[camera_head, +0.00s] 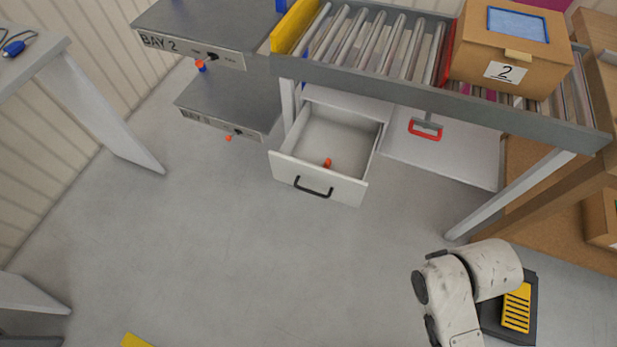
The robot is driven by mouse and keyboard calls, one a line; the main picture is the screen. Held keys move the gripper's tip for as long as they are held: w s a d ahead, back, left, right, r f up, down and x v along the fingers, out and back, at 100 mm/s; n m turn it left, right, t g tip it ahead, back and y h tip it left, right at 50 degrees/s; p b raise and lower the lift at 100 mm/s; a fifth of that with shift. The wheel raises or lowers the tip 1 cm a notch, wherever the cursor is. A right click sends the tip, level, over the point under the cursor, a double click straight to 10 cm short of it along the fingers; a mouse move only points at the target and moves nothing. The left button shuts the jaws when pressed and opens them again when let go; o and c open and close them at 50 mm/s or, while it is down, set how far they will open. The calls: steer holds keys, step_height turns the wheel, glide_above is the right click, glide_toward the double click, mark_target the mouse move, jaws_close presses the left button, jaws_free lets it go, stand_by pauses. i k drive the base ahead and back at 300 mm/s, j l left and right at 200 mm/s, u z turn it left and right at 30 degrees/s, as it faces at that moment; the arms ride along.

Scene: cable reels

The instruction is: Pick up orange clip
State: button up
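A small orange object (327,162), which looks like the orange clip, lies inside the open white drawer (317,185), towards its front right. It is too small to make out its exact shape. Two other small orange things show to the left: one (200,64) with a blue part by the upper BAY 2 unit, and one (228,138) by the lower grey unit. My white arm (465,290) is folded at the lower right, well apart from the drawer. I cannot make out my gripper's fingers.
A roller conveyor (430,95) on grey legs stands above and behind the drawer, carrying a cardboard box (510,50) marked 2. A red handle (425,129) hangs under it. A white table (100,105) stands at the left. The grey floor (220,250) before the drawer is clear.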

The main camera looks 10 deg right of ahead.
mark_target(328, 162)
steer(key=z, duration=2.9)
steer(key=u, duration=2.9)
steer(key=i+j, duration=0.25)
steer(key=i, duration=0.2)
steer(key=i+j, duration=0.25)
steer(key=i, duration=0.2)
steer(key=l+z, duration=0.05)
